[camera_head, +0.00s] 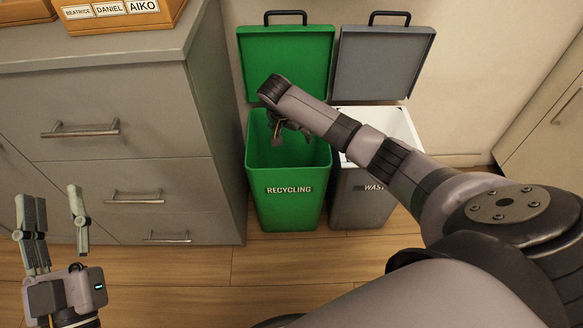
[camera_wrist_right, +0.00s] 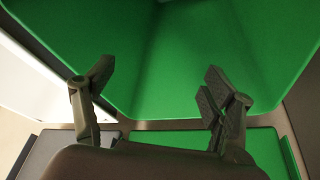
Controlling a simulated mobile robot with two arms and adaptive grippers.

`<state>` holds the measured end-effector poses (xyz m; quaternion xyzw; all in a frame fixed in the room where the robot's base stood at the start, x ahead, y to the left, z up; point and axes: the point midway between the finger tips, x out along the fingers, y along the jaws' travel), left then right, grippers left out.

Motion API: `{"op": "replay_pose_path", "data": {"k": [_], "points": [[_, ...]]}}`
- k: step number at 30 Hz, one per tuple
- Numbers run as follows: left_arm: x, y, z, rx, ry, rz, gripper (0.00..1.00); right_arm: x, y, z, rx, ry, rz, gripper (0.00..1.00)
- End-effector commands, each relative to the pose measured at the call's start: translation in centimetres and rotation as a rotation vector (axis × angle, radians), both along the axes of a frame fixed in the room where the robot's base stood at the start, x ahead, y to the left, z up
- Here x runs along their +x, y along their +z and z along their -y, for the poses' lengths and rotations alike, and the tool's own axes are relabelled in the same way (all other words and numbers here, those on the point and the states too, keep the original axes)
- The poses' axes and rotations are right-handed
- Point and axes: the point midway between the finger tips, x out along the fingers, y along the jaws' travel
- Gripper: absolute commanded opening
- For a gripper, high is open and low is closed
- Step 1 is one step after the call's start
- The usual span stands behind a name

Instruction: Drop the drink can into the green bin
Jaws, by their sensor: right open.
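The green bin (camera_head: 288,205), labelled RECYCLING, stands on the floor with its green lid (camera_head: 287,60) raised. My right gripper (camera_head: 278,130) is over its opening, pointing down into it. In the right wrist view my right gripper (camera_wrist_right: 158,88) is open, with nothing between its fingers. The green inner walls (camera_wrist_right: 185,55) of the bin show beyond the fingers. No drink can shows in either view; part of the bin's inside is hidden. My left gripper (camera_head: 54,205) is open and empty at the lower left, in front of the drawers.
A grey bin (camera_head: 350,208) labelled WASTE stands right of the green bin, its grey lid (camera_head: 383,62) also raised. A grey drawer cabinet (camera_head: 110,120) stands close on the left, with name-labelled boxes (camera_head: 120,18) on top. Wooden floor (camera_head: 200,270) is clear in front.

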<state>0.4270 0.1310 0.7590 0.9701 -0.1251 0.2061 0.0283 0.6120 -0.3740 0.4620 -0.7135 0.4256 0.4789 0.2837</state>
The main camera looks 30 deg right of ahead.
Motion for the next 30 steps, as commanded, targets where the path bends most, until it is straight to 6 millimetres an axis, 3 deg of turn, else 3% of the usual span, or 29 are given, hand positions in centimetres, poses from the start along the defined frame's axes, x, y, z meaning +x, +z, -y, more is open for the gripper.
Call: {"op": "replay_pose_path", "data": {"k": [18, 30], "points": [[0.0, 0.0, 0.0, 0.000, -0.001, 0.001, 0.40, -1.8, 10.1, -3.6, 0.001, 0.000, 0.006, 0.77], [0.0, 0.0, 0.0, 0.000, -0.001, 0.001, 0.40, -2.0, 11.0, -4.0, 0.000, 0.001, 0.005, 0.77]]}}
